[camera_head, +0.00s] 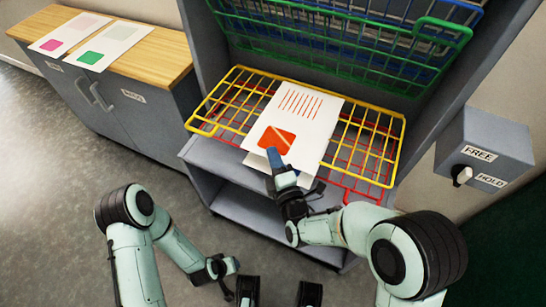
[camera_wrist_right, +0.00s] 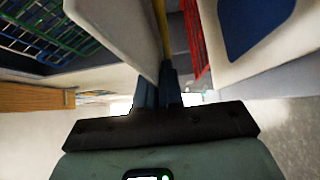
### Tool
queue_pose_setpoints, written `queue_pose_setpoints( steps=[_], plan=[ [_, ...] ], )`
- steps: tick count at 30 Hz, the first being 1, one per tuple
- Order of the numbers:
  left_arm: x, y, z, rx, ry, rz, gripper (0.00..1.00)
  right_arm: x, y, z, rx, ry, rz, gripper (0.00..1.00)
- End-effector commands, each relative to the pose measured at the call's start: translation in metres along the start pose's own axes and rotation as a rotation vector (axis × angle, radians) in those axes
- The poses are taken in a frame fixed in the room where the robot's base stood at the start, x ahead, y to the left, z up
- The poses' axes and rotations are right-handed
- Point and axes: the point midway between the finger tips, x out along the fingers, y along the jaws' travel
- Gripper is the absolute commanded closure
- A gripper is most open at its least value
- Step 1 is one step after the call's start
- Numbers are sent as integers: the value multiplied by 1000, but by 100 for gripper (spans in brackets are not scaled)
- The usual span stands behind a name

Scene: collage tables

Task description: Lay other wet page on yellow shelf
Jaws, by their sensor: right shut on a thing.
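A white page with an orange square and orange lines (camera_head: 313,110) lies over the yellow wire shelf (camera_head: 228,97), in the middle of the rack. My right gripper (camera_head: 275,160) is shut on the page's near edge. In the right wrist view its blue fingers (camera_wrist_right: 157,92) are closed together at the edge of a white sheet (camera_wrist_right: 118,32). Part of another white sheet (camera_head: 257,162) shows below the held page. The right wrist view shows a page with a dark blue patch (camera_wrist_right: 225,62) to the right. My left gripper (camera_head: 222,270) is low, away from the rack; its fingers are unclear.
A red wire shelf (camera_head: 367,180) is just below the yellow one. Green (camera_head: 345,62) and blue shelves are tilted up above. Pages with pink (camera_head: 66,34) and green (camera_head: 110,45) squares lie on the wooden cabinet top. A FREE/HOLD switch box (camera_head: 485,140) is at right.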

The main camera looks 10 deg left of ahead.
Motion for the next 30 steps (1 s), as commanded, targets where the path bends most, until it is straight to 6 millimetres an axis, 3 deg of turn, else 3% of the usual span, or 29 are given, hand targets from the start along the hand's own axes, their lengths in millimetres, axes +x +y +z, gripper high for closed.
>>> queue_pose_setpoints(
  steps=[9, 12, 19, 22, 23, 30],
  plan=[
    [1, -1, -1, -1, 4, -1, 62, 0, -1, 0, -1, 0, 1, 100],
    [1, -1, -1, -1, 3, -1, 62, 0, -1, 0, -1, 0, 1, 64],
    [1, 0, -1, -1, 2, -1, 62, 0, -1, 0, -1, 0, 0, 60],
    [1, 0, -1, 0, 2, -1, 62, 0, -1, 0, -1, 0, 0, 28],
    [1, 0, -1, 0, 2, -1, 62, 0, -1, 0, -1, 0, 0, 23],
    [1, 0, -1, 0, 2, -1, 62, 0, -1, 0, -1, 0, 0, 23]
  ],
)
